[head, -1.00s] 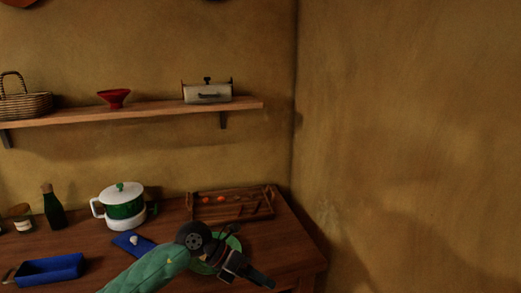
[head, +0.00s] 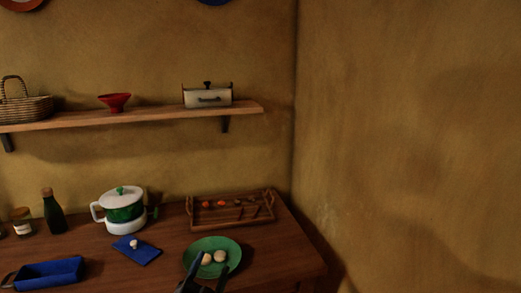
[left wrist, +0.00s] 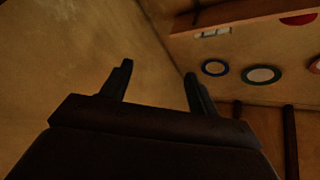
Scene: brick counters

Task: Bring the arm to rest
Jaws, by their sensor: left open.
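My left gripper (head: 203,285) shows at the bottom edge of the head view, just in front of the green plate (head: 231,246). Only its tips show there. In the left wrist view my left gripper (left wrist: 160,85) has its two fingers apart with nothing between them. The wrist view looks up past the fingers at the wall and the underside of a shelf (left wrist: 230,28). The green plate holds two pale round pieces (head: 213,257). My right gripper is not in view.
The wooden table (head: 165,265) bears a wooden tray (head: 232,218) with small items, a white and green pot (head: 124,212), a blue cloth or board (head: 136,252), a blue dish (head: 50,272) and a dark bottle (head: 54,212). A wall shelf (head: 150,112) hangs above.

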